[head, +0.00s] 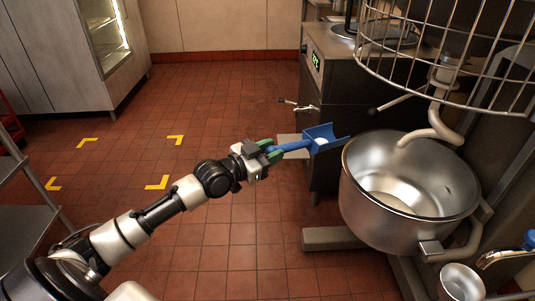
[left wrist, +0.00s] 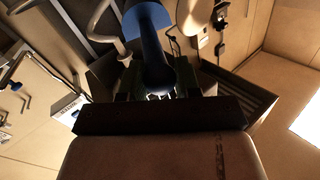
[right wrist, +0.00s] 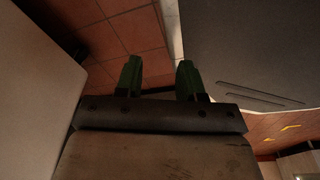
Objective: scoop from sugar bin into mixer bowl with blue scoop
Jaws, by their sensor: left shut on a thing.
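My left gripper (head: 270,152) is shut on the handle of the blue scoop (head: 326,132). The scoop extends to the right, its open end close to the left rim of the mixer bowl (head: 358,200). A small white heap of sugar (head: 320,142) shows in the scoop. The steel mixer bowl has a pale patch at its bottom. In the left wrist view the blue scoop (left wrist: 152,60) rises from between the fingers. My right gripper (right wrist: 157,80) is open and empty, its green fingers apart, seen only in the right wrist view. I cannot make out the sugar bin.
A wire guard (head: 440,60) and a curved mixer hook (head: 436,125) are above the bowl. A steel counter with a display (head: 335,75) stands behind the scoop. A small metal cup (head: 460,284) is at lower right. The tiled floor (head: 215,90) at left is clear.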

